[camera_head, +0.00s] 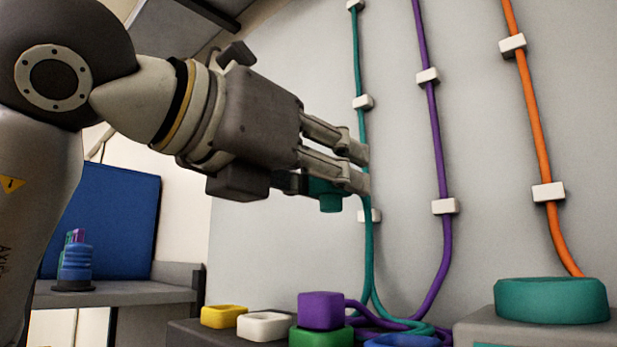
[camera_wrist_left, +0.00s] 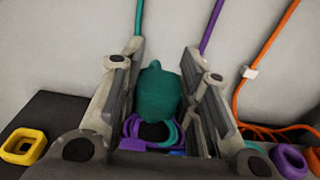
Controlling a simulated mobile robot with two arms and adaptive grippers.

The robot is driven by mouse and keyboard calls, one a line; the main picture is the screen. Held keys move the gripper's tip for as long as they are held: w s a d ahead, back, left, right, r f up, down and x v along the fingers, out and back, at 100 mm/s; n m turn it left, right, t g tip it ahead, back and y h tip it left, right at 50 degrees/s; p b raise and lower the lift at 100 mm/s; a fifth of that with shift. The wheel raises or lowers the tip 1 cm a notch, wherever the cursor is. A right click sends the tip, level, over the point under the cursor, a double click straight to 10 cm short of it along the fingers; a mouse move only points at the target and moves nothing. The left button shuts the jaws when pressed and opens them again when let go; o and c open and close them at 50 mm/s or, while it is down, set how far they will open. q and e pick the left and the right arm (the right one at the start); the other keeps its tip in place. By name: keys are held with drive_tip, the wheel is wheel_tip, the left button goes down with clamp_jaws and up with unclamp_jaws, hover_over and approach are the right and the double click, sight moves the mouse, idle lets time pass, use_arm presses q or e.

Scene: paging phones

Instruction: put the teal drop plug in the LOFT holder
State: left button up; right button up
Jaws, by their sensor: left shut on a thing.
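My left gripper (camera_head: 360,167) is shut on the teal drop plug (camera_head: 329,200), high in front of the grey wall panel and above the row of holders. In the left wrist view the teal plug (camera_wrist_left: 157,92) sits between the two fingers of the left gripper (camera_wrist_left: 165,58). Below are small coloured holders: a yellow one (camera_head: 223,316), a white one (camera_head: 264,326), a green one (camera_head: 320,337) and a blue one (camera_head: 402,341). No LOFT label is readable. My right gripper is not in view.
A purple block (camera_head: 320,311) stands at the green holder, with purple cable beside it. Teal (camera_head: 357,65), purple (camera_head: 435,125) and orange (camera_head: 530,100) cables run down the wall in white clips. A teal round pad (camera_head: 551,300) is at right. A shelf (camera_head: 125,293) is at left.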

use_arm(q)
drive_tip(key=s+d+b, duration=0.1)
drive_tip(key=s+d, duration=0.9)
drive_tip(key=d, duration=0.3)
drive_tip(key=shift+b, duration=0.35)
drive_tip(key=shift+a, duration=0.2)
